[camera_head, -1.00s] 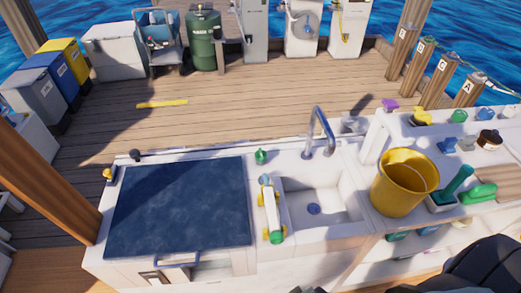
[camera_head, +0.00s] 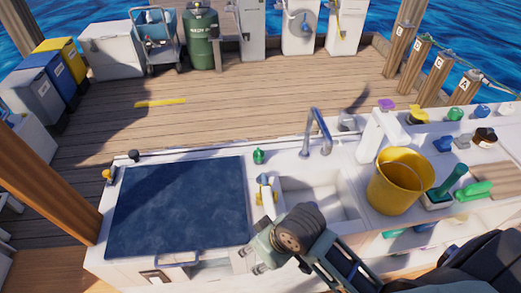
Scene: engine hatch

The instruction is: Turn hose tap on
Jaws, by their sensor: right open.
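No hose tap can be told for certain. A curved grey faucet (camera_head: 318,132) stands behind the sink (camera_head: 322,203) in the white counter. My right gripper (camera_head: 247,262) is over the front of the counter, left of and below the sink, open and apart from the faucet. My right wrist hides the sink's front left part. My left gripper is not in view.
A dark blue hatch cover (camera_head: 180,208) lies left of the sink. A white item with yellow tabs (camera_head: 265,192) is partly behind my gripper. A yellow bucket (camera_head: 398,182) and a green brush (camera_head: 448,185) stand to the right. The deck (camera_head: 240,95) beyond is mostly clear.

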